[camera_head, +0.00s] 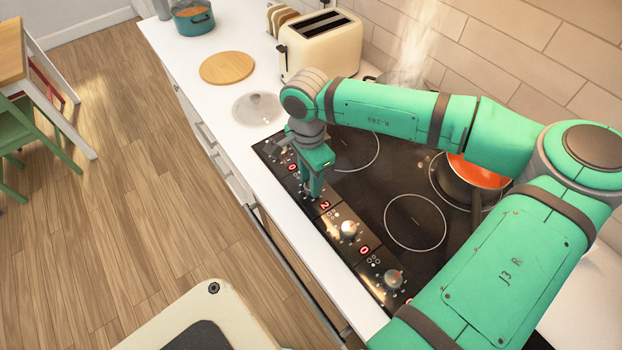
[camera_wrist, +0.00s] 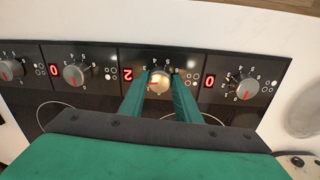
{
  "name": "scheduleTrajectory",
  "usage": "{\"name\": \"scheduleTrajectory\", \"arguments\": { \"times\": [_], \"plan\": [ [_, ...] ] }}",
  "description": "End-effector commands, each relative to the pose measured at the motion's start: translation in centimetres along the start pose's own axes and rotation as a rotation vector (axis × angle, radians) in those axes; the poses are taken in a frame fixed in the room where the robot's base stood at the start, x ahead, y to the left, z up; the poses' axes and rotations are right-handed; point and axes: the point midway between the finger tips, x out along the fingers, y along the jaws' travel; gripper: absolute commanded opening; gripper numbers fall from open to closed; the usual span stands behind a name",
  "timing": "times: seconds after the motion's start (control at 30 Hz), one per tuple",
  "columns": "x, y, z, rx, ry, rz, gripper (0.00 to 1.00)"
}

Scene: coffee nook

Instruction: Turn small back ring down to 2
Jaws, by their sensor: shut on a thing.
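My gripper (camera_head: 314,190) points down at the control strip along the front edge of the black hob (camera_head: 385,205). In the wrist view its two green fingers (camera_wrist: 159,98) are shut on a silver knob (camera_wrist: 158,82), one on each side. The red display (camera_wrist: 128,74) in that knob's panel reads 2; it also shows in the head view (camera_head: 325,205). The fingers partly cover the knob's scale and ring symbol, so I cannot read its pointer. The neighbouring displays, left (camera_wrist: 54,70) and right (camera_wrist: 209,81) in the wrist view, read 0.
A pot of orange food (camera_head: 470,180) stands at the hob's right, partly behind my arm. Steam rises behind my arm near the cream toaster (camera_head: 320,45). A glass lid (camera_head: 257,108), a round wooden board (camera_head: 227,67) and a teal pot (camera_head: 193,18) are on the white counter.

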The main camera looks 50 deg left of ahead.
Motion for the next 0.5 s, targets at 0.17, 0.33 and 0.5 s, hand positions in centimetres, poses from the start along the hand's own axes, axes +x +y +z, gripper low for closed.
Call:
{"name": "scheduleTrajectory", "arguments": {
  "times": [0.17, 0.33, 0.5],
  "plan": [
    [0.04, 0.06, -0.08, 0.002, 0.001, 0.002, 0.46],
    [0.02, 0.03, -0.05, 0.001, 0.001, 0.001, 0.48],
    [-0.14, 0.01, -0.04, 0.001, 0.001, 0.0, 0.48]
  ]
}}
